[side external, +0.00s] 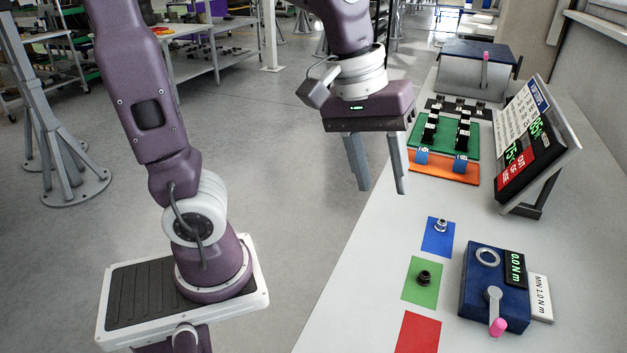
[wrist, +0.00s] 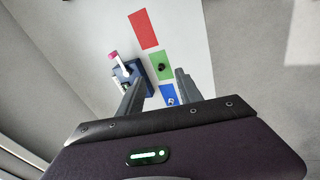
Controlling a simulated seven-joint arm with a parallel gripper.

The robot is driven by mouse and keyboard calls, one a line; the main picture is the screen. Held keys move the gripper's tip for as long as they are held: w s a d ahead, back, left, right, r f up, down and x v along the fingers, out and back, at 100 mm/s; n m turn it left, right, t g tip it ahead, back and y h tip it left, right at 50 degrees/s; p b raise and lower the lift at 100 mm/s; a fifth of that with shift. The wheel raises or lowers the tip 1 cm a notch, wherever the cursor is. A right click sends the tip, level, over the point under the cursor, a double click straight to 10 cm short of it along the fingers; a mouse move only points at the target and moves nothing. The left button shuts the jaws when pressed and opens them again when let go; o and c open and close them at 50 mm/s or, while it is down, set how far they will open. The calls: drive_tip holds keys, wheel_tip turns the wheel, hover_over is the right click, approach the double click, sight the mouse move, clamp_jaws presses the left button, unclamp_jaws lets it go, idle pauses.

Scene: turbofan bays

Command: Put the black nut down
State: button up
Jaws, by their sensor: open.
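The black nut (side external: 424,277) sits on the green mat (side external: 411,292) on the white table in the side view. It also shows as a small dark shape on the green mat in the wrist view (wrist: 162,66). A silver nut (side external: 441,226) sits on the blue mat (side external: 432,248), behind the green one. The red mat (side external: 417,335) at the front is bare in the visible part. My gripper (side external: 382,190) is open and empty, with its fingers apart. It hangs well above the table's left edge, up and left of the mats, touching nothing.
A blue torque device (side external: 476,306) with a pink-tipped lever stands right of the mats. A tilted display (side external: 535,140) stands at the right. A green rack (side external: 472,140) with black pieces and an orange strip (side external: 440,168) lies behind. The table's middle is clear.

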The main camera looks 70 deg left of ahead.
drive_tip(key=s+a+m+t+y, duration=0.1)
drive_tip(key=s+m+t, duration=0.1)
drive_tip(key=s+m, duration=0.5)
drive_tip(key=s, duration=0.3)
drive_tip(key=shift+s+a+r+m+t+y, duration=0.15)
drive_tip(key=shift+s+a+m+t+y, duration=0.15)
drive_tip(key=shift+m+y, duration=0.1)
idle(0.4)
